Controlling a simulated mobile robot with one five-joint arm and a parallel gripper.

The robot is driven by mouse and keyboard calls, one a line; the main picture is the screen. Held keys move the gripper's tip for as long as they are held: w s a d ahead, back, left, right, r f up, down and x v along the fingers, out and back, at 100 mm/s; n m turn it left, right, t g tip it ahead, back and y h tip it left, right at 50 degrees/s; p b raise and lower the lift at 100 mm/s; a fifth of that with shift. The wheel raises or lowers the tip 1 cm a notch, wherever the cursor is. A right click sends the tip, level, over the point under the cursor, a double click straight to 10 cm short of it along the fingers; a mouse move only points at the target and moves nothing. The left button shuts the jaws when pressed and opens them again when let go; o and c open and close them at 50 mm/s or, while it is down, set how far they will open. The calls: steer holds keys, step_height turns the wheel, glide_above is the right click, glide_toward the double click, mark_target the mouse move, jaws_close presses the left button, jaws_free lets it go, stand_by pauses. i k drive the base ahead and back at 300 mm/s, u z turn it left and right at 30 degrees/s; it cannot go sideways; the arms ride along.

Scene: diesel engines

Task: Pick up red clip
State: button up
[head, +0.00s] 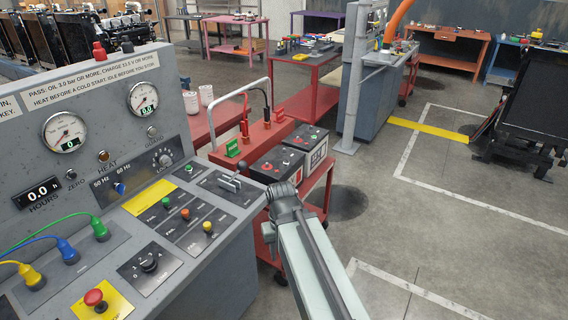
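A red clip (244,127) on a red cable appears to hang at the left end of a red box with a pale tube handle, on the red cart. It is small and partly merges with the box behind it. My arm rises from the bottom edge, and its dark wrist ends beside the control panel's right edge. My gripper (232,183) seems to be the small grey part just left of the wrist, over the panel, below the clip in the picture and apart from it. Its fingers are too small to read.
A grey control panel (130,212) with gauges, knobs and plugged cables fills the left. A green clip (234,148) is on the red box (258,136). Two batteries (277,164) stand on the cart. A grey post (353,85) stands behind.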

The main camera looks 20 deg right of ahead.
mark_target(244, 124)
steer(key=z, duration=1.4)
steer(key=i, duration=2.3)
steer(key=u, duration=1.75)
